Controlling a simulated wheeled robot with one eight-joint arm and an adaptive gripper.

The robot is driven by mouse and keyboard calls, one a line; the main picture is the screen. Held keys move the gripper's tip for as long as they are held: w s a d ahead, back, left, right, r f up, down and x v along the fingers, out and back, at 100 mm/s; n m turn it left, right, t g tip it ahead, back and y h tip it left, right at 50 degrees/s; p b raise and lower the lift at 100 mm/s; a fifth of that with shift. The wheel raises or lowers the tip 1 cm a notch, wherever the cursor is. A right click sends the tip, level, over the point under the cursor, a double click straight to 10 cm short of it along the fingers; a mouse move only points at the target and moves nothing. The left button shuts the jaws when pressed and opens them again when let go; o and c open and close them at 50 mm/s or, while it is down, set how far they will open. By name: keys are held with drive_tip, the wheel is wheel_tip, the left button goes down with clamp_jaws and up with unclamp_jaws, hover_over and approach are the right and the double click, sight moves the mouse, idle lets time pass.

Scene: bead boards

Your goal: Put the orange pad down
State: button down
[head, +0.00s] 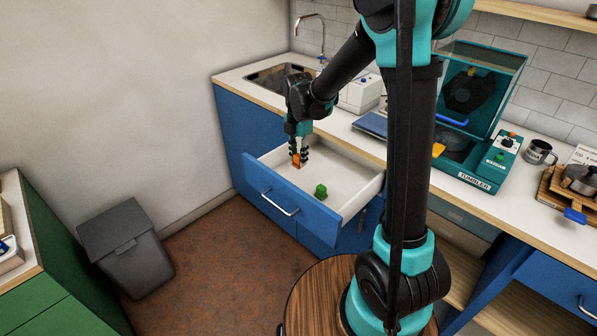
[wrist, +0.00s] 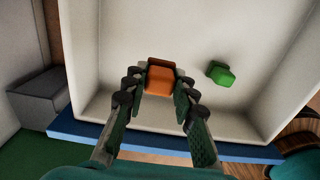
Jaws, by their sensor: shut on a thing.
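The orange pad (head: 296,161) is inside the open blue drawer (head: 282,206), over its white floor. It also shows in the wrist view (wrist: 160,80), between the fingertips. My gripper (head: 300,154) points down into the drawer and is shut on the pad, with one finger on each side (wrist: 159,84). I cannot tell whether the pad's underside touches the drawer floor.
A green block (head: 320,191) lies in the drawer, to the right of the pad in the wrist view (wrist: 221,73). Drawer walls surround both. A grey bin (head: 127,245) stands on the floor at left. The teal tumbler machine (head: 475,150) stands on the counter.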

sight(298, 155)
drive_tip(key=shift+f, duration=3.25)
drive_tip(key=c, duration=1.2)
unclamp_jaws()
drive_tip(key=shift+f, duration=0.1)
wheel_tip(298, 155, up, 12)
drive_tip(key=shift+r, duration=0.15)
